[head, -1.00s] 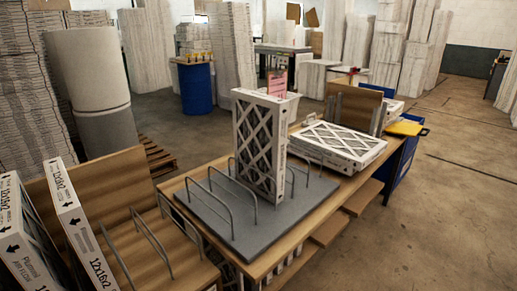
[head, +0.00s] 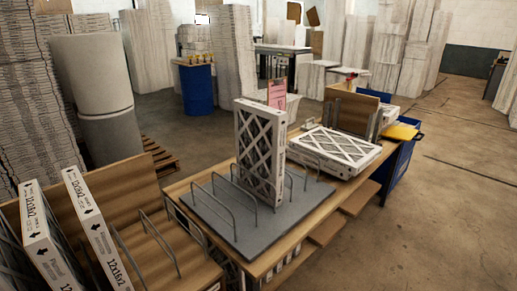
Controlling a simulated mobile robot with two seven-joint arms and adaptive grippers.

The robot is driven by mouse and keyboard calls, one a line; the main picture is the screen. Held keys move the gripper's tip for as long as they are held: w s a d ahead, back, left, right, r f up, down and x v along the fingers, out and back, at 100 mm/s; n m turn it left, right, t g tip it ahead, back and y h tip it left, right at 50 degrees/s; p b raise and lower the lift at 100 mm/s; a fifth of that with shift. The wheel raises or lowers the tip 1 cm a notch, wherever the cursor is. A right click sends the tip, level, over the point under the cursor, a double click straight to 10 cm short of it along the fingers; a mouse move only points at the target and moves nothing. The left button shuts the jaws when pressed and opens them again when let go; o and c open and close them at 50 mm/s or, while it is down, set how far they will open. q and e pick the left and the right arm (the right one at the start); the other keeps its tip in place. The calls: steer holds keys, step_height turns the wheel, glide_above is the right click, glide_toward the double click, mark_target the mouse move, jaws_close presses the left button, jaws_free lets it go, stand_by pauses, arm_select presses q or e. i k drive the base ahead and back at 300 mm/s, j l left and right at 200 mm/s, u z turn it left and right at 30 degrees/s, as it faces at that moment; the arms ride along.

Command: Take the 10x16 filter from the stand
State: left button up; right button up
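An upright boxed filter (head: 258,150) with a white lattice face stands between metal loops on a grey stand (head: 222,222) on the wooden table. Its edge print is too small to read, so I cannot confirm that it is the 10x16 one. At the left, two boxed filters stand tilted in a wooden rack. The nearer-centre filter (head: 97,228) reads 12x16x2, and the other filter (head: 48,240) stands to its left. Neither of my grippers is in view.
A flat lattice filter (head: 335,150) lies behind the stand. A pink sign (head: 277,94), a yellow item (head: 401,131) and a blue bin (head: 402,165) are near the table's far end. The floor at the right is clear.

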mark_target(261, 130)
steer(key=i+l+u, duration=0.15)
steer(key=l, duration=0.35)
steer(key=i+l+u, duration=0.15)
steer(key=l, duration=0.4)
steer(key=i+l+u, duration=0.15)
steer(key=l, duration=0.4)
steer(key=i+l+u, duration=0.15)
steer(key=l, duration=0.45)
steer(key=i+l+u, duration=0.1)
steer(key=l, duration=0.45)
